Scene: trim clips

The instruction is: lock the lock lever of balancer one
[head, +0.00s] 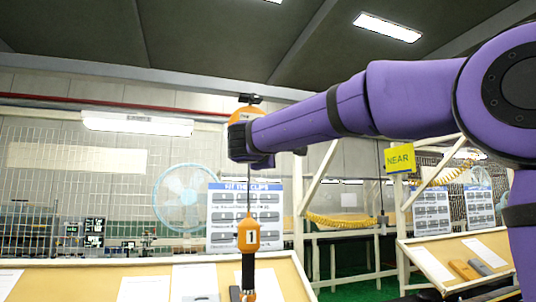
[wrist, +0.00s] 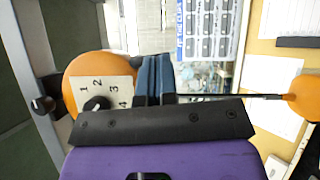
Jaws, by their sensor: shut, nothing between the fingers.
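Balancer one has an orange housing (head: 243,115) hanging from a dark overhead bracket. In the wrist view this housing (wrist: 85,68) shows a pale dial plate (wrist: 118,90) numbered 1 to 4 with a black knob (wrist: 97,103). Its cable runs down to an orange piece marked 1 (head: 249,235). My gripper (wrist: 153,66) has its two blue fingers shut together, empty, right beside the dial plate. Whether they touch the housing I cannot tell. In the head view my purple arm covers the housing's lower part and the fingers. I cannot make out the lock lever for certain.
A slanted tan board (head: 65,280) with white sheets stands below. A sign board (head: 222,238), a fan (head: 183,198) and wire mesh are behind. A yellow NEAR sign (head: 399,158) and a second tan board (head: 470,262) are at right.

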